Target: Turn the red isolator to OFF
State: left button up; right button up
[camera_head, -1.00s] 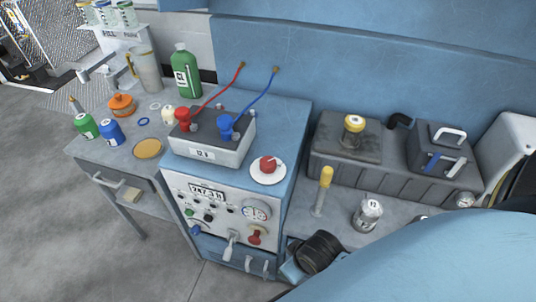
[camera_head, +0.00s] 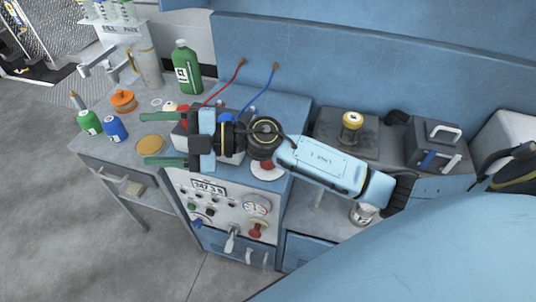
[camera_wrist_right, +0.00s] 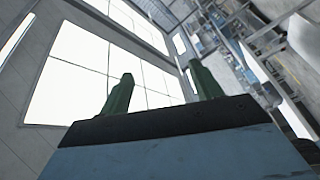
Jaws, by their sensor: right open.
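A red knob (camera_head: 266,162) on a white round plate (camera_head: 266,174) sits on top of the blue cabinet and is mostly covered by my right arm. Another red knob (camera_head: 257,230) is on the cabinet's front panel, at lower right below a gauge. I cannot tell for certain which is the isolator, and no OFF mark is readable. My right gripper (camera_head: 146,147) is open and empty, left of both knobs, with its green fingers pointing left over the bench. The right wrist view shows the fingers (camera_wrist_right: 160,88) apart with nothing between them. My left gripper is not in view.
A grey battery box (camera_head: 232,152) with red and blue cables stands behind my right gripper, partly hidden. A green bottle (camera_head: 186,68), small green and blue cans (camera_head: 115,129) and an orange pot (camera_head: 123,100) stand on the bench. A yellow-capped jar (camera_head: 351,128) is at right.

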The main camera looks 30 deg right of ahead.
jog(key=d+f+n+g+h, duration=0.5)
jog(key=f+g+h, duration=0.2)
jog(key=f, duration=0.1)
jog(key=w+d+f+m+g+h, duration=0.15)
jog(key=d+h, duration=0.35)
jog(key=d, duration=0.5)
jog(key=w+d+f+m+h, duration=0.15)
jog(key=d+h, duration=0.35)
jog(key=d, duration=0.5)
jog(key=f, duration=0.8)
jog(key=s+f+p, duration=0.1)
jog(key=f, duration=0.3)
jog(key=shift+a, duration=0.1)
jog(key=c, duration=1)
